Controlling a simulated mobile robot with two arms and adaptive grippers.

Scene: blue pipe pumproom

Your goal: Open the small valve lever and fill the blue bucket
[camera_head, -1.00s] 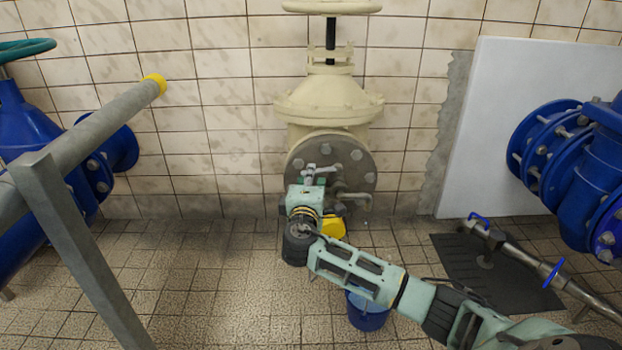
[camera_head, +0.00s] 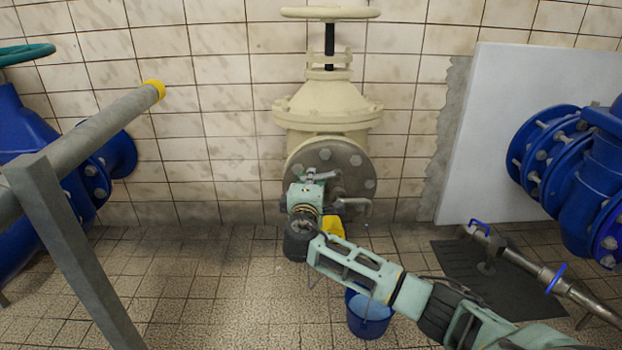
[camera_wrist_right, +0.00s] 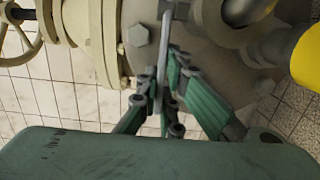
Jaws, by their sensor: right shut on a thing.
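The small valve lever (camera_wrist_right: 166,60) is a thin metal bar in front of the large round flange (camera_head: 356,167). My right gripper (camera_head: 313,180) is at the lever, and in the wrist view its green-padded fingers (camera_wrist_right: 164,92) are shut on the bar. A short bent spout (camera_head: 357,208) sticks out to the right of the gripper. The blue bucket (camera_head: 368,326) stands on the floor in front, partly hidden behind my right forearm. Its inside looks pale blue; I cannot tell how much water it holds. My left gripper is not in view.
A yellow object (camera_head: 334,227) sits under the flange, partly behind my wrist, and shows at the wrist view's right edge. A grey railing (camera_head: 75,240) stands at the left. Blue pipes flank both sides. A dark mat (camera_head: 500,280) and metal pipe lie at the right.

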